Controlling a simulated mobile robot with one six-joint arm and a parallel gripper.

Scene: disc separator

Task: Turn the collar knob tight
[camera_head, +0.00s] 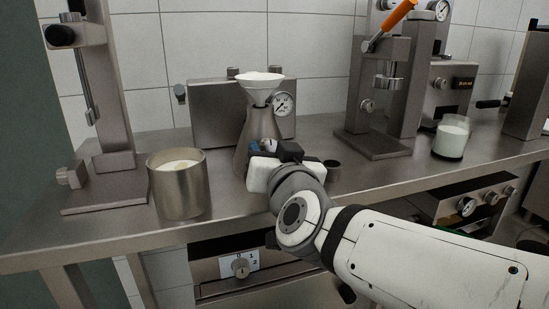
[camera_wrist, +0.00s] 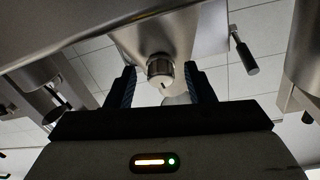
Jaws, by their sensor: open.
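In the wrist view a small round metal knob (camera_wrist: 160,68) sticks out from a grey metal body (camera_wrist: 165,38) and sits between my two fingers. I take it to be the collar knob. My gripper (camera_wrist: 160,84) is open, one dark finger on each side of the knob, with gaps visible. In the head view my gripper (camera_head: 264,147) is at the front of the conical metal separator (camera_head: 250,128), which carries a white funnel (camera_head: 261,80). My gripper hides most of the knob there.
A metal pot (camera_head: 178,195) with pale liquid stands left of the separator. A column stand (camera_head: 105,190) is farther left. A gauge box (camera_head: 215,110) is behind. A press (camera_head: 372,140) and glass of milk (camera_head: 452,138) stand farther right.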

